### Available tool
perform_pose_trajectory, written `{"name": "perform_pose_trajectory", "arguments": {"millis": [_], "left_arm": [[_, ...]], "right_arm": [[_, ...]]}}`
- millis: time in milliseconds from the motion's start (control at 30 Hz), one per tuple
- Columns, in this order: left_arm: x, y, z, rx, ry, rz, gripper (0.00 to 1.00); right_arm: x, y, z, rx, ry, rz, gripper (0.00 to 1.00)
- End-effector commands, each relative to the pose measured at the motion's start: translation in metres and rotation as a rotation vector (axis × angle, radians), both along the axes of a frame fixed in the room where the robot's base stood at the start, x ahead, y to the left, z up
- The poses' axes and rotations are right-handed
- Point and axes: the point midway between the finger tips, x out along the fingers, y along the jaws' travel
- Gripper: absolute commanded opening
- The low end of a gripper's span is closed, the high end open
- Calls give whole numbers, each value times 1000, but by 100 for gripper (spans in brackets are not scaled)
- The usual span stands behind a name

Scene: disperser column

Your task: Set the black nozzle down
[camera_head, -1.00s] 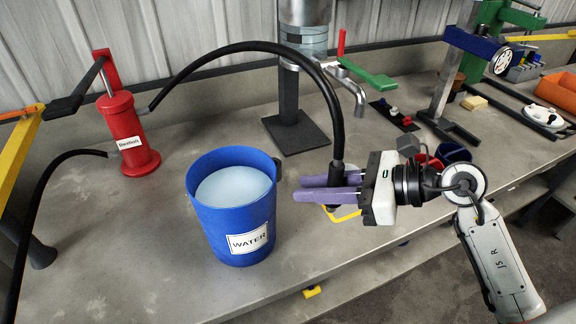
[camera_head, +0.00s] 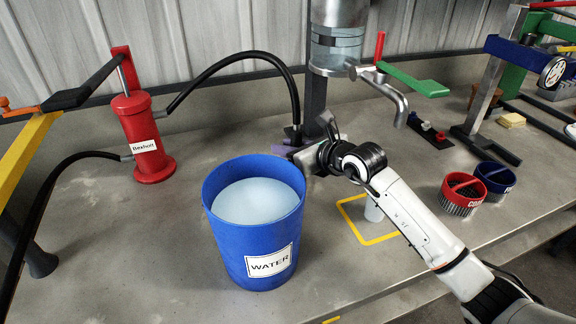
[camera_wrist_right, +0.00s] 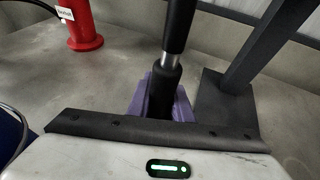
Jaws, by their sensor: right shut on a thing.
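The black nozzle (camera_wrist_right: 163,88) sits at the end of a black hose (camera_head: 268,56) that arches over from the red pump (camera_head: 146,140). My right gripper (camera_head: 284,149) is behind the blue water bucket (camera_head: 247,235) in the head view, its purple fingers partly hidden by the bucket's rim. In the right wrist view its purple fingers (camera_wrist_right: 162,100) are shut around the nozzle, which points down toward the bench top. I cannot tell whether the nozzle touches the bench. My left gripper is not in view.
A metal column with a spout (camera_head: 385,88) stands behind my right gripper; its dark base (camera_wrist_right: 222,105) is close to the fingers in the wrist view. A yellow square outline (camera_head: 352,222), a red cup (camera_head: 463,193) and a blue cup (camera_head: 494,180) are to the right.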

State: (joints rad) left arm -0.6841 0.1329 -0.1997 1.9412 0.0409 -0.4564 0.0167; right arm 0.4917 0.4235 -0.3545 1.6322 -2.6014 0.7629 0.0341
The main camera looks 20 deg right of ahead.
Motion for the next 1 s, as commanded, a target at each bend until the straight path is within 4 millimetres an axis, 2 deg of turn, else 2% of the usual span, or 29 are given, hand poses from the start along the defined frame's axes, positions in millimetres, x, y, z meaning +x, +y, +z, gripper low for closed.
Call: {"name": "perform_pose_trajectory", "arguments": {"millis": [333,767,800,867,1000], "left_arm": [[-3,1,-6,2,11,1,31],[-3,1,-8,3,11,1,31],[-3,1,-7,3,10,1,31],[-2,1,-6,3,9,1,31],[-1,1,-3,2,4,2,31]], "right_arm": [[0,0,-40,1,-3,1,0],[0,0,-48,1,-4,1,0],[0,0,-48,0,-2,1,26],[0,0,-48,0,-1,1,36],[0,0,-48,0,-1,1,38]]}}
